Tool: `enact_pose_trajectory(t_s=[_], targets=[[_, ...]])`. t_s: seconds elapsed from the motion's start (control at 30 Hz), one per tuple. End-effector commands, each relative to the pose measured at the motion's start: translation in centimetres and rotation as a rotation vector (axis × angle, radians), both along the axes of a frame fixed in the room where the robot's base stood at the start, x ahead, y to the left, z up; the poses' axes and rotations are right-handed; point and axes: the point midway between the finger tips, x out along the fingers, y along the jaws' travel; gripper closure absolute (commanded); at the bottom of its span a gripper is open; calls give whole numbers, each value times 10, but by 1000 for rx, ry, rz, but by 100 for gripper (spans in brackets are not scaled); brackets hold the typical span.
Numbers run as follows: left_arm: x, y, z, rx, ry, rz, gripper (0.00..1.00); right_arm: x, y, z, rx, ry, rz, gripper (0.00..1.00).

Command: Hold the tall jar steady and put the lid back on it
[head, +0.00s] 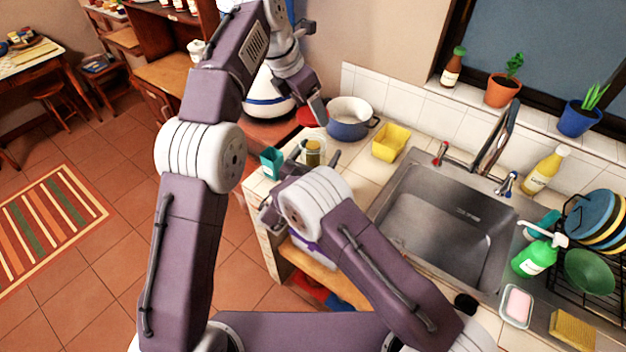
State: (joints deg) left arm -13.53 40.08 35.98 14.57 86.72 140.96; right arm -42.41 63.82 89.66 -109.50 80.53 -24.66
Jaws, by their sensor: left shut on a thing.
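The tall jar (313,153), clear with olive-brown contents, stands upright near the counter's left end, its lower part hidden by my right arm. My left gripper (318,110) is above and behind the jar in the picture, pointing down and shut. A flat red round thing (306,118), which looks like the lid, shows at its fingertips, partly covered by them and apart from the jar.
A teal cup (271,163) stands close left of the jar. A blue pot (349,119) and a yellow tub (390,142) stand right of it. The sink (445,222) lies further right, with a green soap bottle (535,257) and a dish rack (590,245) beyond.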

Motion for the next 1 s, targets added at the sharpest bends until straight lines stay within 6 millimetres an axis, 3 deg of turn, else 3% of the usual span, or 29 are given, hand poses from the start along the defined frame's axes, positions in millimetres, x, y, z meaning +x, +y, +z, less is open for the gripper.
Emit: enact_pose_trajectory(t_s=[0.03,0.3,0.47,0.73,1.0], targets=[[0,0,0,0,0,0,69,0,0,0,0,0,0,29],[0,0,0,0,0,0,69,0,0,0,0,0,0,100],[0,0,-8,0,2,-1,69,0,0,0,0,0,0,100],[0,0,-45,-5,0,0,69,0,0,0,0,0,0,100],[0,0,-49,-5,-4,0,69,0,0,0,0,1,0,100]])
